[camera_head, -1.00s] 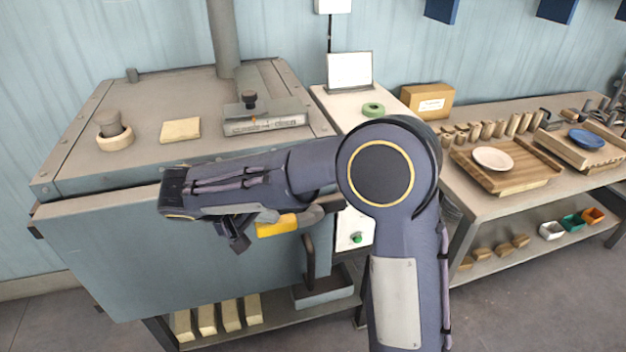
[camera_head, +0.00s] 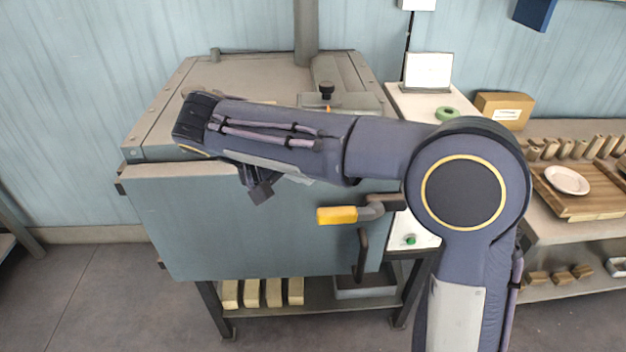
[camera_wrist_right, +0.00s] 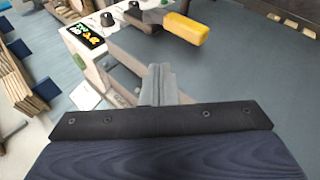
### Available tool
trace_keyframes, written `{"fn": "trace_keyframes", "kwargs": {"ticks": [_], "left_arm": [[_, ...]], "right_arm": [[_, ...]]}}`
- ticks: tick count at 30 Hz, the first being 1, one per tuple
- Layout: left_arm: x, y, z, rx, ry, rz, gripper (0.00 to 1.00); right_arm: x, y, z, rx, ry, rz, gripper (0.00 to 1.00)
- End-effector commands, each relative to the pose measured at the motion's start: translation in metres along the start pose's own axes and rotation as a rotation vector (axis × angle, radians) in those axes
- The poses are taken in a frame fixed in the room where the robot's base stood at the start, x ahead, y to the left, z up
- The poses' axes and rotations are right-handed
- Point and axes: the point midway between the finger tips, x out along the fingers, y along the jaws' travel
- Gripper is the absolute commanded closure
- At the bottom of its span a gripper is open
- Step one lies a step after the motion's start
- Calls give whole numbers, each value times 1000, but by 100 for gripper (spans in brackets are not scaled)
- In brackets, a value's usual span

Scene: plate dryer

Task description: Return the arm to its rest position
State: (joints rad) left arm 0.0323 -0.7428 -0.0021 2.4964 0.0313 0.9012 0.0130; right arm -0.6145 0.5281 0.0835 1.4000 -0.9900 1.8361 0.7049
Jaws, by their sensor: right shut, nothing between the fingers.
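My right arm comes in from the right in the head view and bends across the front of the grey-blue dryer (camera_head: 250,235). My right gripper (camera_head: 260,190) hangs below the wrist, in front of the dryer, left of and a little above the yellow handle (camera_head: 337,215). It is apart from the handle and holds nothing. In the right wrist view the fingers of the gripper (camera_wrist_right: 160,85) are together, and the yellow handle (camera_wrist_right: 186,29) shows beyond them to the upper right. My left gripper is not in view.
A bench with a wooden tray (camera_head: 575,200) and white plate (camera_head: 567,180) stands further right. Several pale blocks (camera_head: 252,293) sit below. The floor (camera_head: 100,300) at left is clear.

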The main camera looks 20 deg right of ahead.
Motion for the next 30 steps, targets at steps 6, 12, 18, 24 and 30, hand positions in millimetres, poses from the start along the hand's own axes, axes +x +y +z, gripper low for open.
{"fn": "trace_keyframes", "kwargs": {"ticks": [6,12,18,24,30], "left_arm": [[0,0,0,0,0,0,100],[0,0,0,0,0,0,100],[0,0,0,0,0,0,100],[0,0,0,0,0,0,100],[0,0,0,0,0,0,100]], "right_arm": [[-2,0,0,1,0,0,100],[-1,0,0,1,0,0,100],[13,13,11,-14,-22,-61,100],[64,41,76,-51,-75,-364,100],[92,37,163,21,-35,-722,100]]}}
